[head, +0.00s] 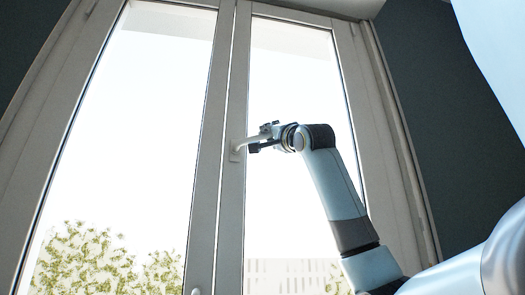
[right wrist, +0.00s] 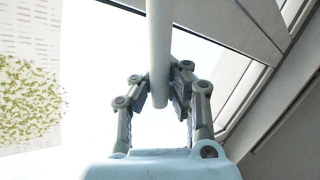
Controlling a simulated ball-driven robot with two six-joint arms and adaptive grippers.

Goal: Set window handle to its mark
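The window handle (head: 250,141) is a pale lever on the middle frame of the window, tilted up to the right from its base plate (head: 235,151). My right gripper (head: 266,137) is at the handle's free end. In the right wrist view the handle (right wrist: 160,45) runs down between the two fingers of the gripper (right wrist: 162,88), with a pad close against each side; it looks shut on the handle. No mark for the handle can be made out. My left gripper is not in view.
The tall double window has pale frames (head: 204,200) and bright panes. A second small fitting (head: 195,292) shows low on the middle frame. Dark walls (head: 440,110) flank the window. Leafy bushes (head: 85,262) and a pale building are outside.

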